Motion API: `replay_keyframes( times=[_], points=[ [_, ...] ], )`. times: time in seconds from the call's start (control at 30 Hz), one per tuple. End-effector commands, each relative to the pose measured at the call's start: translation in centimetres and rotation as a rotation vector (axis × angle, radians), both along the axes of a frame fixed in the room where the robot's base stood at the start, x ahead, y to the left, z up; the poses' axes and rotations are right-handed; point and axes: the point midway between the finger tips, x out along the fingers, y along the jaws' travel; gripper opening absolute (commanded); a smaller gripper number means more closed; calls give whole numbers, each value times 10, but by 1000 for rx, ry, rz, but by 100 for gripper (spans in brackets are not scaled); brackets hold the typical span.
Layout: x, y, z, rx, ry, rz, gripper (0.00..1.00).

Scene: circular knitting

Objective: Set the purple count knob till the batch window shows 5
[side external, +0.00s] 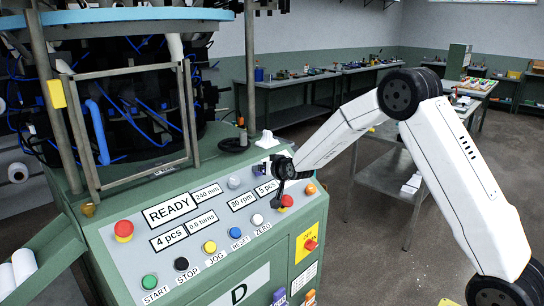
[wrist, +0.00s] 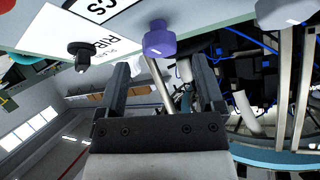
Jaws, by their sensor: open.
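The purple count knob (wrist: 158,40) is at the top of the wrist view, on the panel beyond my fingertips, with a visible gap. In the side view, the purple knob (side external: 258,171) is partly hidden behind my gripper (side external: 280,172). My gripper (wrist: 162,65) is open and empty, its two dark fingers spread on either side of the line to the knob. In the side view, the window (side external: 266,188) by the knob reads 5 pcs. Another window (side external: 168,241) at lower left reads 4 pcs. In the wrist view, the pcs window (wrist: 100,8) is cut off, its digit out of frame.
The green console (side external: 200,225) carries a READY window (side external: 170,210), several coloured buttons and a grey knob (side external: 233,183). A red-and-yellow button (side external: 124,230) sits at left. The knitting machine frame (side external: 130,110) rises behind.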

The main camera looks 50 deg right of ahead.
Motion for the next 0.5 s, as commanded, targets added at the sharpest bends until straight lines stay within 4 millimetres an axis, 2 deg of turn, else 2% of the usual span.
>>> replay_keyframes(
  times=[0.2, 0.5],
  points=[
    [-19, 5, 9, 0, 0, 0, 87],
    [-30, 8, 14, 0, 0, 0, 87]
  ],
)
